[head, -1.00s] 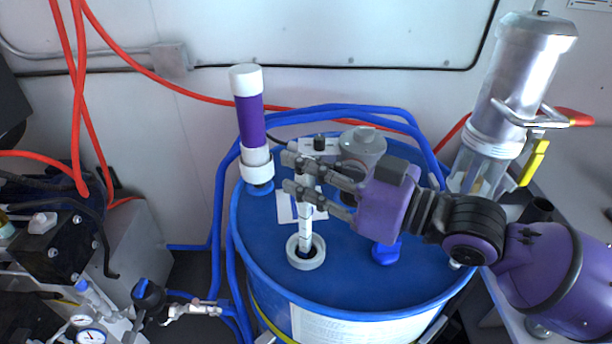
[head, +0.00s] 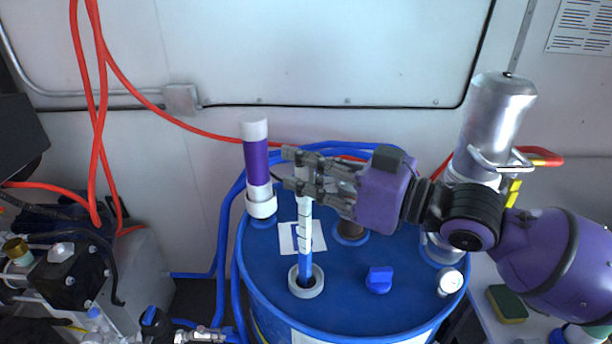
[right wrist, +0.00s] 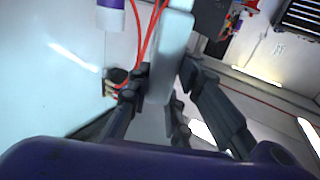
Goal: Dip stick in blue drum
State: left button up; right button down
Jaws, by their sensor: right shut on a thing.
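The blue drum (head: 345,285) stands in the middle of the head view. A white ring-shaped opening (head: 306,290) sits on its lid, toward the front left. The stick (head: 305,225) stands nearly upright, white with dark marks above and blue lower down. Its lower end goes into the ring, and its tip is hidden. My right gripper (head: 290,169) is shut on the stick's upper part, above the lid. In the right wrist view the stick (right wrist: 170,60) shows as a pale bar between the fingers. My left gripper is not in view.
A purple and white tube (head: 257,165) stands on the lid left of the stick. A blue cap (head: 379,280) and a small white gauge (head: 451,282) are at the right. A metal cylinder (head: 495,120) stands behind my right arm. Blue hoses (head: 222,235) run beside the drum.

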notch_tip(320, 180, up, 3)
jog(key=shift+p, duration=0.4)
jog(key=shift+r+p, duration=0.5)
jog(key=shift+r, duration=3.6)
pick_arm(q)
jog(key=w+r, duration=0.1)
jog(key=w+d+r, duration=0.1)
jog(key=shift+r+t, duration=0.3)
pick_arm(e)
jog(key=shift+f, duration=0.1)
